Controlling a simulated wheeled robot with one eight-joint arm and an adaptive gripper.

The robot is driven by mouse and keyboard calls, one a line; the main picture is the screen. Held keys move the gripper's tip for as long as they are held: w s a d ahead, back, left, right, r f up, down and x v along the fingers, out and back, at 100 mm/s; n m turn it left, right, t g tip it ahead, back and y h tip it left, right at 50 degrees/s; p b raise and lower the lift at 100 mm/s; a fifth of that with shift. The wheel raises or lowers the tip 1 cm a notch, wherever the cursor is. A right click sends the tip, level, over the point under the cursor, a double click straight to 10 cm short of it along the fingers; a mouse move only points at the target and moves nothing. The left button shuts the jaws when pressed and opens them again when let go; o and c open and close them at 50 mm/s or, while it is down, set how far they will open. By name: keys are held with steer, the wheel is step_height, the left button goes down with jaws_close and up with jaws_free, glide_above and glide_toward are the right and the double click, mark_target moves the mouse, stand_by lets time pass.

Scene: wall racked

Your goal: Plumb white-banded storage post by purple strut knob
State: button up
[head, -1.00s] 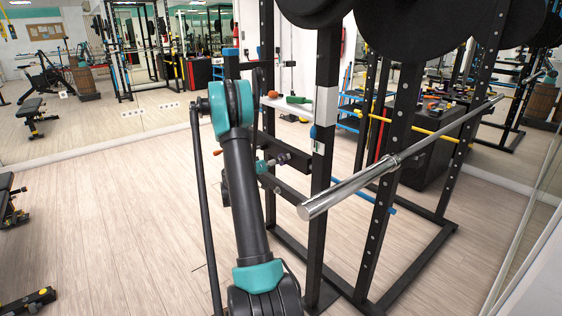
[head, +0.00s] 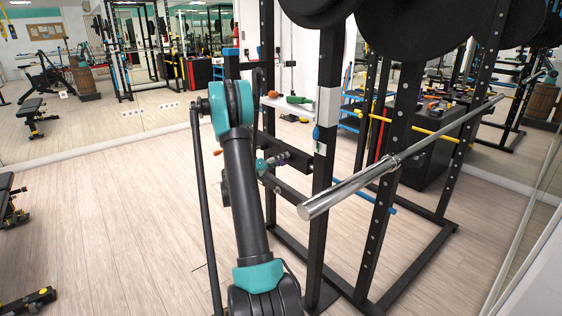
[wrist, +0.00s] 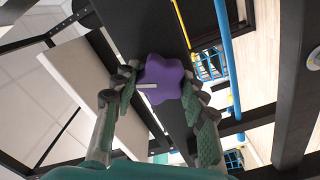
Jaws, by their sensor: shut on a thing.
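The purple strut knob (wrist: 165,72) is a lobed knob with a white mark on it, in the middle of the wrist view. My gripper (wrist: 160,88) is shut on it, with a teal-padded finger on each side. In the head view my gripper (head: 271,162) is partly hidden by my arm, and the knob shows small beside the black rack frame. The white-banded post (head: 321,190) is a tall black upright just right of my gripper. Its white band (head: 329,80) is high up. The post looks close to upright with a slight slant, but I cannot tell whether it is plumb.
A steel barbell (head: 350,190) juts toward me in front of the rack, right of the post. Large black plates (head: 410,30) hang above. A yellow bar (head: 425,130) crosses behind. The wooden floor (head: 110,230) on the left is mostly clear, with a bench (head: 33,115) farther off.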

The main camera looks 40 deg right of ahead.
steer(key=o, duration=1.2)
steer(key=shift+c, duration=0.2)
steer(key=a, duration=1.2)
steer(key=shift+s, duration=0.45)
steer(key=s+a+f+n+t+y, duration=0.1)
steer(key=s+a+f+n+y, duration=0.2)
steer(key=s+a+y, duration=0.6)
steer(key=s+a+f+n+t+y, duration=0.2)
steer(key=s+a+y, duration=0.7)
steer(key=s+a, duration=0.9)
steer(key=a+f+n, duration=0.1)
steer(key=a+f, duration=0.1)
steer(key=a, duration=0.1)
steer(key=shift+s+a, duration=0.25)
steer(key=shift+a, duration=0.15)
steer(key=shift+f, duration=0.1)
